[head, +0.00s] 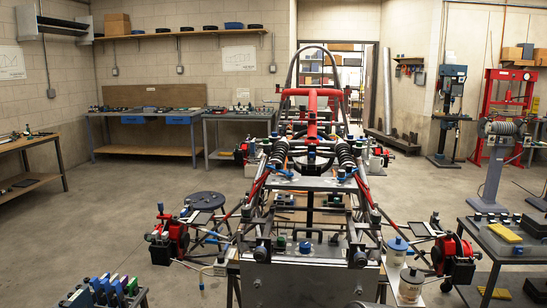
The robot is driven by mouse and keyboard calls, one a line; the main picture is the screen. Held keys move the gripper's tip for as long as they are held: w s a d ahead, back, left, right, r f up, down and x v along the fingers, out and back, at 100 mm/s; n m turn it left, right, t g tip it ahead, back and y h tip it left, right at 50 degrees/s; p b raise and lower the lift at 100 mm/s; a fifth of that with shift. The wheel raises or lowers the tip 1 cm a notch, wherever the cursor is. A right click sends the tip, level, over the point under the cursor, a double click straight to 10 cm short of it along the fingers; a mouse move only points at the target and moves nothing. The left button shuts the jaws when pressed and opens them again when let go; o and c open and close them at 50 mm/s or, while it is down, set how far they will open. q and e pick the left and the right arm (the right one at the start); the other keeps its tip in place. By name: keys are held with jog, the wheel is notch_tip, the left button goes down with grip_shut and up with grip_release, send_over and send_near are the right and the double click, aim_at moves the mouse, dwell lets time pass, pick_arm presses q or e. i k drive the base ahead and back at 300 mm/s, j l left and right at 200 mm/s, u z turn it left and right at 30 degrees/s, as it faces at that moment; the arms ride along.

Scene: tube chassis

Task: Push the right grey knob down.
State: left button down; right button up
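The tube chassis (311,262) stands in the middle, with a flat grey plate at its near end. Two dark grey knob-like parts stand near that plate's top corners, the left one (262,252) and the right one (358,257). They are small, and I cannot tell for sure whether either is the grey knob, or whether it is up or down. A small green part (281,242) and a blue part (305,247) sit between them. Neither of my grippers shows in the head view.
Red and black hub assemblies stick out at the left (171,240) and right (455,257). A white labelled canister (410,287) stands right of the front plate. A cart with a yellow item (505,233) is at the right. Open floor (110,215) lies to the left.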

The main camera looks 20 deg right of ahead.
aim_at(289, 165)
jog(key=l, duration=0.5)
jog(key=k+l+u, duration=0.1)
jog(key=l, duration=0.4)
jog(key=k+l, duration=0.1)
jog(key=l, duration=0.4)
jog(key=k+l+u, duration=0.1)
jog(key=l, duration=0.4)
